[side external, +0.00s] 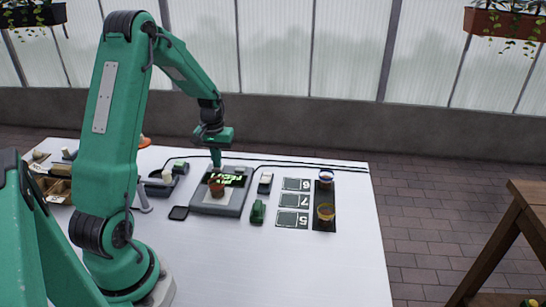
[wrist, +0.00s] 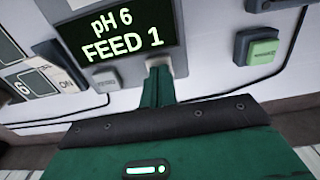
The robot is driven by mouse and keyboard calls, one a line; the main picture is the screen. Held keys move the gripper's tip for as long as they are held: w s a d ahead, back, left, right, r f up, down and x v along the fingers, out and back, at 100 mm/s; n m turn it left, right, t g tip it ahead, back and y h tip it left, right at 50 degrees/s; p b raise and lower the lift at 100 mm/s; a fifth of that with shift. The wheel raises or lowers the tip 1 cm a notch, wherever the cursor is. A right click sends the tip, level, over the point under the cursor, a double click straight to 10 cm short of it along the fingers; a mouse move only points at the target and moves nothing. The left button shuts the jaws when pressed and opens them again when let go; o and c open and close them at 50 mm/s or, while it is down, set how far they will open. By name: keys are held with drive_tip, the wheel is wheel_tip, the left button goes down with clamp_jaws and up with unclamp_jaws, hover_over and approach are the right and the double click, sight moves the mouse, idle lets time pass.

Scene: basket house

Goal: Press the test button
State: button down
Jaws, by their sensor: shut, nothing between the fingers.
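The meter (side external: 219,204) is a grey box on the white table, with a dark display that reads "pH 6 FEED 1" (wrist: 124,30) in the wrist view. Two small pale buttons sit on its edge below the display in the wrist view: one at the left (wrist: 105,79) and one at the right (wrist: 158,62). I cannot read their labels. My gripper (side external: 216,161) points down at the meter's far edge, shut and empty. In the wrist view its fingertips (wrist: 159,78) are at the right button, partly covering it; whether they touch it I cannot tell.
A box with a green button (wrist: 262,51) stands beside the meter. A white switch box (side external: 265,183), a green block (side external: 257,212), numbered cards (side external: 293,201) and a dark tray with two cups (side external: 325,225) stand to the right.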

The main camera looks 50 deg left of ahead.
drive_tip(key=shift+r, duration=1.05)
wheel_tip(320, 180, up, 6)
idle(1.0)
drive_tip(key=s+d+r+m+t+y, duration=0.1)
drive_tip(key=s+d+r+m, duration=0.1)
drive_tip(key=d+r, duration=0.45)
drive_tip(key=s+d+r+m+t, duration=0.15)
drive_tip(key=d+r, duration=0.25)
drive_tip(key=d, duration=0.5)
drive_tip(key=s+d+r+m+t+h, duration=0.1)
drive_tip(key=s+d+r+m+t, duration=0.1)
drive_tip(key=s+d+m, duration=0.3)
drive_tip(key=s+d+t, duration=0.1)
drive_tip(key=s+d, duration=0.3)
drive_tip(key=d, duration=0.2)
drive_tip(key=shift+s+r, duration=0.2)
drive_tip(key=shift+s, duration=0.05)
